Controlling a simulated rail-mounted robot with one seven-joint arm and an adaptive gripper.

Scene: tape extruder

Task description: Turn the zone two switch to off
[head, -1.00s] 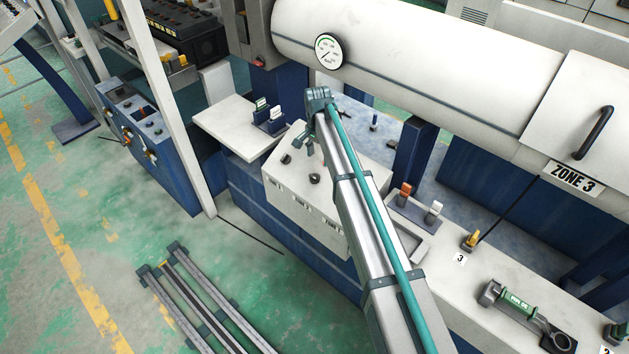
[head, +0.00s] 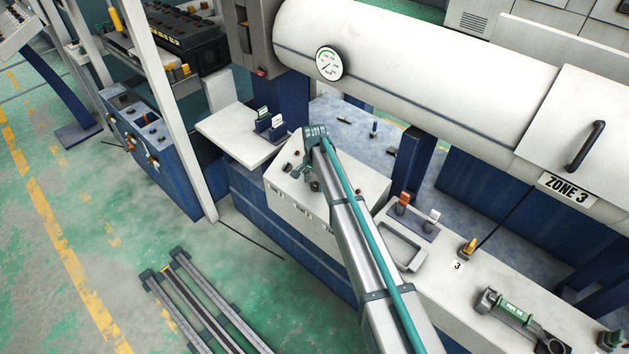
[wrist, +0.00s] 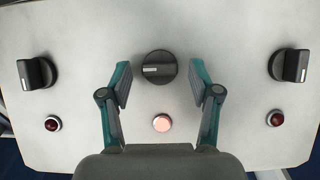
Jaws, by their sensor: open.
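The white control panel (wrist: 80,120) fills the wrist view, with three black rotary switches in a row. The middle switch (wrist: 160,68) has a white mark pointing left, and the light (wrist: 161,123) below it glows pale pink. The left switch (wrist: 38,73) and right switch (wrist: 289,65) each have a dark red light below. My gripper (wrist: 160,86) is open, its teal fingers on either side of the middle switch, with gaps showing. In the head view, my gripper (head: 310,178) is low over the panel (head: 340,193); my arm hides part of it. Zone labels are unreadable.
The white barrel (head: 430,60) with a gauge (head: 329,63) runs behind.

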